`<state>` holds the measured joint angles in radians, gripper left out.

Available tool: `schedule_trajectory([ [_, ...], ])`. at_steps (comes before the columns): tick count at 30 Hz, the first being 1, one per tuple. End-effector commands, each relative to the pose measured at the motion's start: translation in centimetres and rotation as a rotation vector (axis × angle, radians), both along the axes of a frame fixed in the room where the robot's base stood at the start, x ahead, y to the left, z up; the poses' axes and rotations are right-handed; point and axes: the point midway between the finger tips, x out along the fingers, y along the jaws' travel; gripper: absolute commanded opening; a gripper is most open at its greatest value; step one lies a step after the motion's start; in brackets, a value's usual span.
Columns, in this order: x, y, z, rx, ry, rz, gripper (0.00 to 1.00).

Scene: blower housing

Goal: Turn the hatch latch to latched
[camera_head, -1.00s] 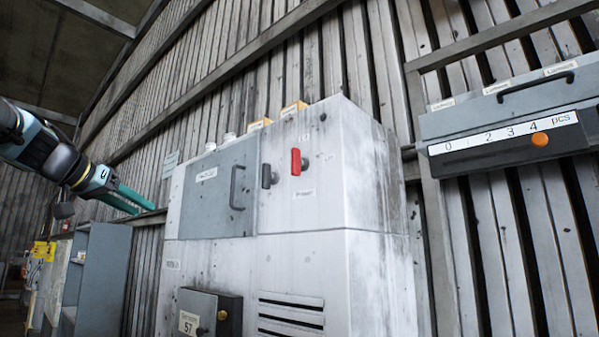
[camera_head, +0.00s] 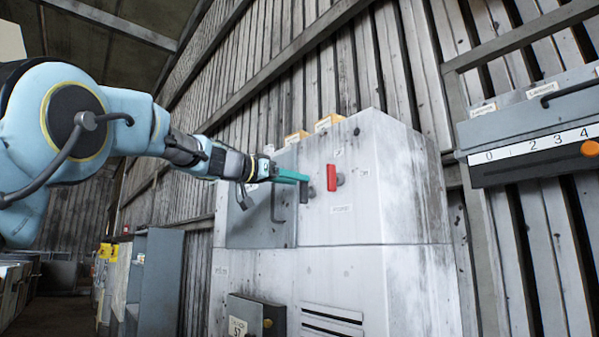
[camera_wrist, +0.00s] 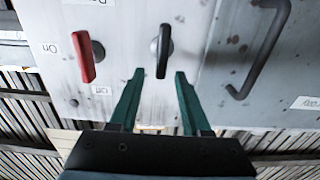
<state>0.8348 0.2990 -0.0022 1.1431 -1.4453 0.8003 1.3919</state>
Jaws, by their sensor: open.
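The hatch latch is a small dark grey handle (camera_wrist: 164,50) on a round base, pointing up and down in the wrist view. In the head view its lower part (camera_head: 304,194) shows beside the hatch edge, partly covered by my gripper. The grey hatch (camera_head: 250,232) appears closed, with a dark pull handle (camera_wrist: 262,50). My gripper (camera_wrist: 160,74) has green fingers spread apart and nothing between them. The latch is just beyond the fingertips, lined up with the gap. In the head view my gripper (camera_head: 307,179) reaches the latch from the left.
A red switch handle (camera_wrist: 85,57) sits close beside the latch; it also shows in the head view (camera_head: 331,178). A grey shelf (camera_head: 158,270) stands at left. A small dark box (camera_head: 254,316) is mounted low on the cabinet.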

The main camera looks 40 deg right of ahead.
Motion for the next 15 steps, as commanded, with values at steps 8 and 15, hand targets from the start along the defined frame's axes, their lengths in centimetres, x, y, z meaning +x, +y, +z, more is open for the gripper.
schedule_trajectory([
  [8, -0.1, -1.8, 0.0, 0.001, 0.0, 0.001, 0.47],
  [15, -0.1, -1.8, -0.1, 0.001, 0.0, 0.001, 0.46],
])
